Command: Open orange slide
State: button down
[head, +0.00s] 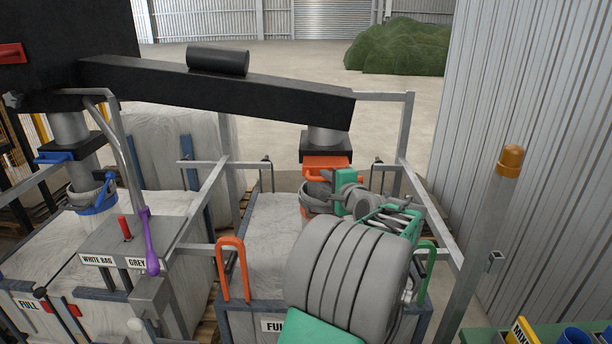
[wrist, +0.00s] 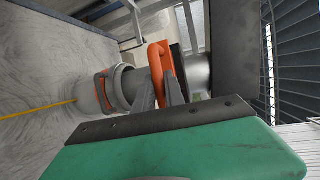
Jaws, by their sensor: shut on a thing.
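The orange slide (head: 322,161) sits under the right-hand spout of the black chute, above a white bag. In the wrist view its orange looped handle (wrist: 160,60) stands beside a grey pipe. My gripper (wrist: 160,95) is shut on the handle, with the grey fingers at the handle's lower end. In the head view my gripper (head: 328,180) is just below the orange slide, and my arm and gripper body partly hide it. How far the slide is drawn out cannot be told.
The black chute (head: 220,93) runs overhead. A blue slide (head: 55,157) is at the left spout. A control box (head: 130,240) with a purple lever (head: 148,240) stands left. A corrugated wall (head: 530,130) closes the right.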

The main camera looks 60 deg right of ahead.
jog(key=shift+s+a, duration=0.4)
jog(key=shift+a, duration=0.25)
jog(key=shift+s+a, duration=0.4)
jog(key=shift+a, duration=0.2)
jog(key=c, duration=1.4)
grip_release()
jog(key=shift+s, duration=0.1)
jog(key=b+v, duration=0.1)
jog(key=v, duration=0.6)
jog(key=shift+s+a+b, duration=0.2)
jog(key=shift+a+b, duration=0.05)
jog(key=shift+b, duration=0.05)
jog(key=shift+r, duration=0.1)
